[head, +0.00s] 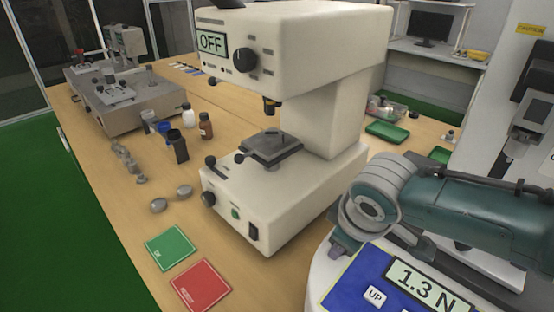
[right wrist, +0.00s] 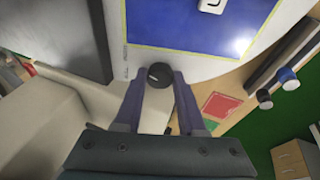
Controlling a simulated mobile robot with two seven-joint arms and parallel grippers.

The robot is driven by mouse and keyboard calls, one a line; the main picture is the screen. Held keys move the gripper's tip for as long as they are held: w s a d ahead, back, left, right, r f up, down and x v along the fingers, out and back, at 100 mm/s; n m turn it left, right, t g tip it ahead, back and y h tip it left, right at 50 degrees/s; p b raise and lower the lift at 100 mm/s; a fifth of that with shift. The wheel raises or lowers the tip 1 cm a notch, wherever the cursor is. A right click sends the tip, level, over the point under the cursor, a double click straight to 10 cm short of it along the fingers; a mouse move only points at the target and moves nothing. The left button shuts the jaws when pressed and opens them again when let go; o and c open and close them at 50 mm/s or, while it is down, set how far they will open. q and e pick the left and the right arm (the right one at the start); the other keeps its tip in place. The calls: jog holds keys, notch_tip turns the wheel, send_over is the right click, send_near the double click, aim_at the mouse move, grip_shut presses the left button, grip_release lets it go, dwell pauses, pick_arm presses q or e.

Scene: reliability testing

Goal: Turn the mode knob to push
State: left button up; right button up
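A white device with a blue panel (head: 345,285) reads 1.3 N on its display (head: 420,283) and has an UP button (head: 375,296). In the right wrist view, a black round knob (right wrist: 159,75) sits on the device's white face beside the blue panel (right wrist: 190,25). My right gripper (right wrist: 160,80) is open, with one purple finger on each side of the knob. I cannot tell whether the fingers touch it. The knob's setting is too small to read. In the head view my right arm (head: 440,215) hides the knob. My left gripper is not in view.
A large cream tester (head: 320,45) with an OFF display (head: 211,43) stands behind on the wooden bench. A green card (head: 171,247) and a red card (head: 201,286) lie at its front. Bottles (head: 206,125) and small metal weights (head: 158,205) stand to the left.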

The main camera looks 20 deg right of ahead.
jog(key=o, duration=0.4)
jog(key=shift+o, duration=0.2)
jog(key=p+v, duration=0.3)
jog(key=v, duration=0.7)
jog(key=shift+p, duration=0.4)
